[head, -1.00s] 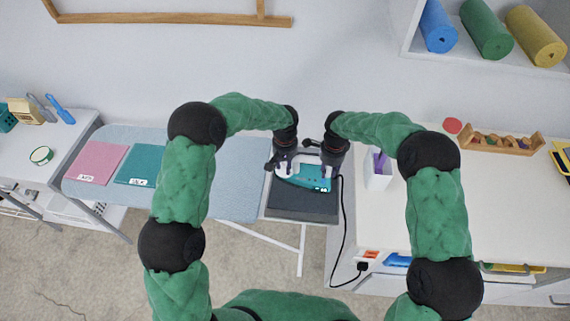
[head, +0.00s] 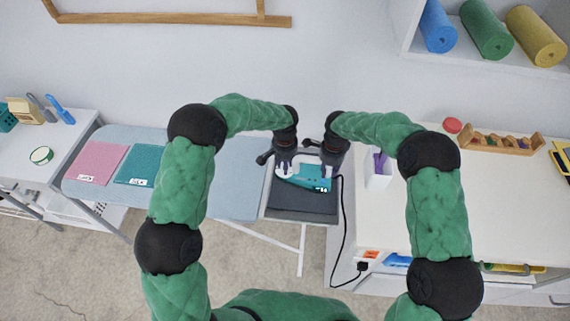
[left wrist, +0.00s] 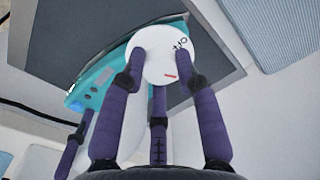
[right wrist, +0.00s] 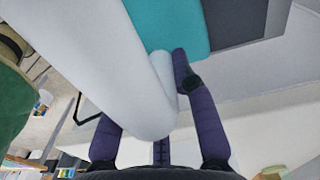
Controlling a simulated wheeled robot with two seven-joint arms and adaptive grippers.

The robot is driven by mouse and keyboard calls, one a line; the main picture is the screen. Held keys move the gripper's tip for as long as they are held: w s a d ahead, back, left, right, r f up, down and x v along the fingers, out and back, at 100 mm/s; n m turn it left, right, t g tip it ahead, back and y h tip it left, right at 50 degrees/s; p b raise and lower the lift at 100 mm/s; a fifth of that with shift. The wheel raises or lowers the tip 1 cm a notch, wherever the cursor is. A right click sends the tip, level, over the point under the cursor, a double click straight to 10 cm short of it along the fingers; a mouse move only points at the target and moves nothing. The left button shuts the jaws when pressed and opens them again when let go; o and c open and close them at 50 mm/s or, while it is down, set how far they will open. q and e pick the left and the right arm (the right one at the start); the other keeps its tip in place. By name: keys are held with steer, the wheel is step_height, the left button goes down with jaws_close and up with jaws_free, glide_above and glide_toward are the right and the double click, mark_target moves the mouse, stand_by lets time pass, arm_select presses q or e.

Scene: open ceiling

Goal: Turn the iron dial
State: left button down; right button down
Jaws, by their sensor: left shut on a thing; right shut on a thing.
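The iron (head: 312,177), teal with a white handle, rests on the dark rest pad (head: 303,200) at the right end of the ironing board. My left gripper (head: 284,170) is at the iron's left end. In the left wrist view its purple fingers (left wrist: 162,65) are shut on the round white dial (left wrist: 158,60), which has a red mark and small dark symbols. My right gripper (head: 328,172) is at the iron's right end. In the right wrist view its fingers (right wrist: 155,90) are closed around the white handle (right wrist: 110,70), which partly hides one finger.
A black cord (head: 345,230) hangs from the iron's right side beside the white counter (head: 480,225). A white cup (head: 378,178) with a purple item stands just right of my right gripper. Pink (head: 101,163) and teal (head: 138,166) cloths lie on the blue board (head: 235,190).

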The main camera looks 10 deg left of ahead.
arm_select(q)
steer(key=c, duration=0.9)
jaws_free()
step_height(320, 180, up, 12)
